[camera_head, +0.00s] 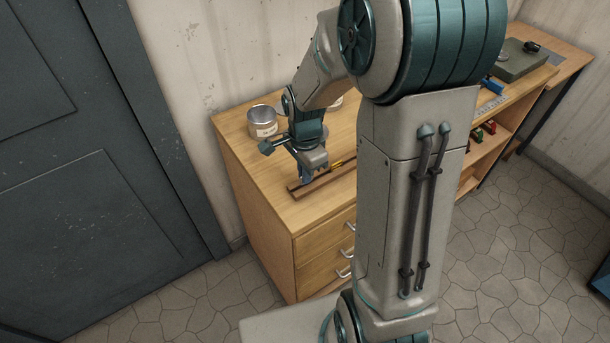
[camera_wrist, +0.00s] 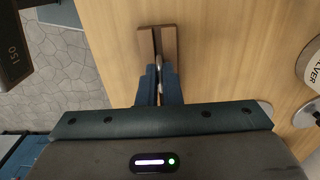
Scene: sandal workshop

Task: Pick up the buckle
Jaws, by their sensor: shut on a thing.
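My gripper (camera_head: 306,174) is low over the left end of the workbench, pointing down at a brown wooden tray or strip (camera_head: 325,182). In the wrist view, my gripper's blue fingers (camera_wrist: 159,82) are closed on a small, shiny metal piece, which looks like the buckle (camera_wrist: 159,62). Most of it is hidden between the fingers. The brown wooden piece (camera_wrist: 145,42) lies just beyond the fingertips. I cannot tell whether the buckle still touches it. In the head view the buckle is hidden by my gripper.
A labelled metal can (camera_head: 262,123) stands behind my gripper, with another partly hidden by my arm. A green block (camera_head: 520,60) and a blue item (camera_head: 493,87) are farther right. The bench's left front is clear.

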